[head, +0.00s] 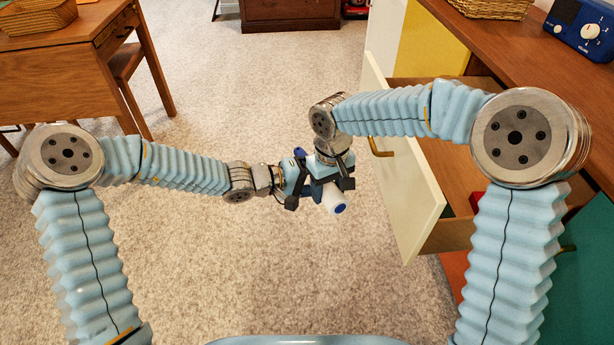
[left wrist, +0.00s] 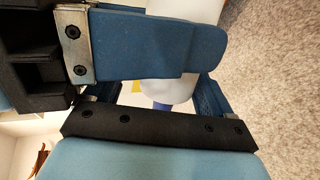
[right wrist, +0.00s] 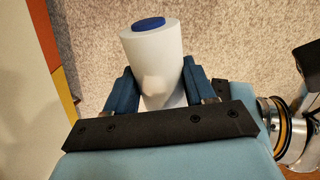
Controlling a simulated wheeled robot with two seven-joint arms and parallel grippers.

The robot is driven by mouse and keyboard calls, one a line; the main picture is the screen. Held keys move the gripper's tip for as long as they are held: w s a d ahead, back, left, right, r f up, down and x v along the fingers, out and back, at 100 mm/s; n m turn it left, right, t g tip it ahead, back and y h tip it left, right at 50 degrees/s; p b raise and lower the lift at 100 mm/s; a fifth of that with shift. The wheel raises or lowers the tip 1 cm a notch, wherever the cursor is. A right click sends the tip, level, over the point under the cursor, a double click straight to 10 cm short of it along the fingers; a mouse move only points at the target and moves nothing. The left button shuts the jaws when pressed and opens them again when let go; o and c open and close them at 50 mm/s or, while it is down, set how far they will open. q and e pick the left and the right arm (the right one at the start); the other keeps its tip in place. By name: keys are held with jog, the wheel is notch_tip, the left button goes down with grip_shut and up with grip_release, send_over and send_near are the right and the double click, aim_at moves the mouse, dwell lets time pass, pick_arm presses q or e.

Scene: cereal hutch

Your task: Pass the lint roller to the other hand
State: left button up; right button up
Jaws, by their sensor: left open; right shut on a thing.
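The lint roller has a white roll (head: 332,198) with a blue end cap and shows in the middle of the head view. In the right wrist view the white roll (right wrist: 155,60) stands between the two blue fingers of my right gripper (right wrist: 157,85), which is shut on it. My left gripper (head: 298,180) is open and close against the right one, coming from the left. In the left wrist view, part of the roller (left wrist: 172,88) lies between the left fingers. A right-gripper finger (left wrist: 165,45) hides much of it. The left fingers' contact with it cannot be told.
An open drawer with a cream front (head: 402,165) and brass handle stands just right of the grippers. A wooden counter (head: 520,55) carries a blue radio (head: 583,27) and a basket. A wooden desk (head: 70,60) is at upper left. Carpet (head: 240,85) lies clear below.

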pick_arm(q)
jog(key=shift+d, duration=0.15)
jog(key=c, duration=1.1)
pick_arm(e)
jog(key=o, duration=1.2)
jog(key=shift+r, duration=0.1)
notch_tip(320, 180, up, 12)
jog(key=shift+f, duration=0.1)
